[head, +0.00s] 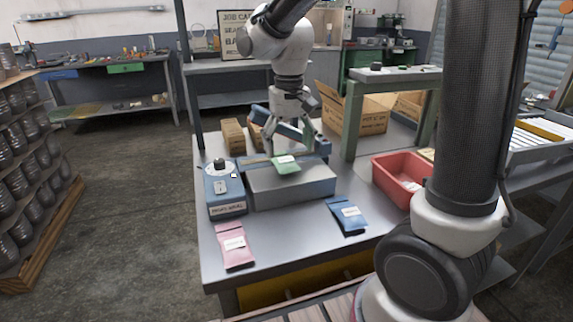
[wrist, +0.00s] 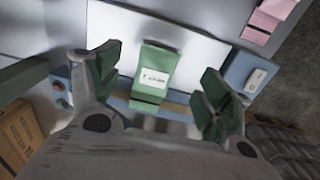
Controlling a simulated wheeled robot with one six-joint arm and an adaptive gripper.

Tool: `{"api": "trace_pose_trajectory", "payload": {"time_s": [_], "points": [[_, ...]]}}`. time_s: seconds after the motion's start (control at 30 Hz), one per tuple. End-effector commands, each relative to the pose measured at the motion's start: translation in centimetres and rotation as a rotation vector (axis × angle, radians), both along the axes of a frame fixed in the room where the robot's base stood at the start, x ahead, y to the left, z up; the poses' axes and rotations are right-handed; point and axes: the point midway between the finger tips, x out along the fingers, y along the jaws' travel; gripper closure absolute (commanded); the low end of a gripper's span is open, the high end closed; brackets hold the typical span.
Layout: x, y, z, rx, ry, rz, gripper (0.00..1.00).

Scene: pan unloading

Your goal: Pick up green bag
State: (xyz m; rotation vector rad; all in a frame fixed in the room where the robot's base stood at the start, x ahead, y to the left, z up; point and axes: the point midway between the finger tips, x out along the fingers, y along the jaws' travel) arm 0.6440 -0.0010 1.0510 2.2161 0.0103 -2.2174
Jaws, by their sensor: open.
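The green bag (head: 286,164) with a white label lies on top of a grey metal box with a flat top (head: 300,184) on the table. In the wrist view the green bag (wrist: 154,75) lies between my two spread fingers, with space on both sides. My gripper (head: 290,145) is open above the bag in the head view. In the wrist view my gripper (wrist: 158,78) has green fingertips and holds nothing. I cannot tell the exact height between the fingertips and the bag.
A pink bag (head: 234,246) and a blue bag (head: 347,215) lie on the table (head: 290,235) in front of the box. A blue scale-like device (head: 225,190) stands at the left. A red bin (head: 400,178) stands at the right. Cardboard boxes (head: 232,134) are behind.

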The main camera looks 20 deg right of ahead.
Motion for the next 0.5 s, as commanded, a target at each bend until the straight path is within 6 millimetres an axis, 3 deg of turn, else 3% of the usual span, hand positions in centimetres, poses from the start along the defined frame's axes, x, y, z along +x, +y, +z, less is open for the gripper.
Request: {"api": "trace_pose_trajectory", "payload": {"time_s": [0.3,0.5], "points": [[0.4,-0.1,-4.7,-0.001,0.003,0.001,0.21],[0.4,-0.1,-5.8,0.0,0.0,0.001,0.21]]}}
